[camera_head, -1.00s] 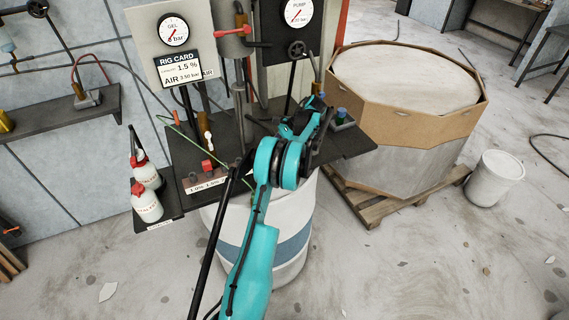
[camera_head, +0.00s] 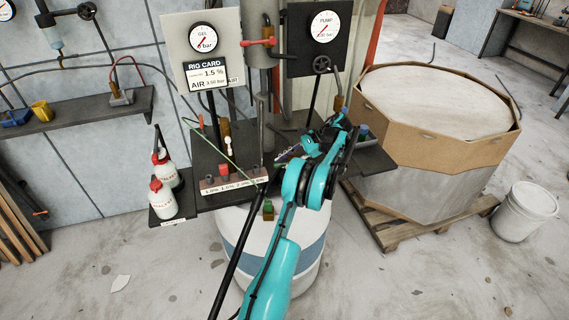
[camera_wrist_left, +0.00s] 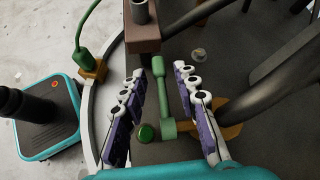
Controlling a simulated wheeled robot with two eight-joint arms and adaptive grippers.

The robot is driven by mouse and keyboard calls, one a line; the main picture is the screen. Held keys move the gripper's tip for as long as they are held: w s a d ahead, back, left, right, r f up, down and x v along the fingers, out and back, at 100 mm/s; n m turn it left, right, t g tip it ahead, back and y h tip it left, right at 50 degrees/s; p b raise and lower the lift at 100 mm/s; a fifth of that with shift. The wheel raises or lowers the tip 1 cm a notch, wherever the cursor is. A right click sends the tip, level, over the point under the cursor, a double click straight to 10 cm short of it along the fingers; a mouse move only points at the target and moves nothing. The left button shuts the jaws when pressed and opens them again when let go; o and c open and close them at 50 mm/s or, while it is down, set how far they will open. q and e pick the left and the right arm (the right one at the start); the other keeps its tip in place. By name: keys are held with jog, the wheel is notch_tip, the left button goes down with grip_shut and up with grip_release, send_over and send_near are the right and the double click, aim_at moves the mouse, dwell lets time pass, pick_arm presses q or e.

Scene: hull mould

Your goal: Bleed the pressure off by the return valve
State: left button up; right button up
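My left gripper (camera_head: 288,153) is over the dark bench top, partly hidden behind my own teal arm in the head view. In the left wrist view the gripper (camera_wrist_left: 158,78) is open, with one purple and white finger on each side of a green lever (camera_wrist_left: 162,95). I cannot tell whether the fingers touch it, or for sure that this lever is the return valve. The pump gauge (camera_head: 325,27) and the gel gauge (camera_head: 203,38) hang above the bench; their needles are too small to read. My right gripper is not in view.
A red-handled valve (camera_head: 258,43) and a black handwheel (camera_head: 321,64) are on the pipework behind. Two white bottles (camera_head: 163,198) stand at the bench's left. A large octagonal container (camera_head: 435,145) on a pallet stands right. A green hose fitting (camera_wrist_left: 90,58) is beside the left finger.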

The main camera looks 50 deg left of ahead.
pick_arm(q)
notch_tip(320, 180, up, 10)
dwell(0.7)
dwell(0.4)
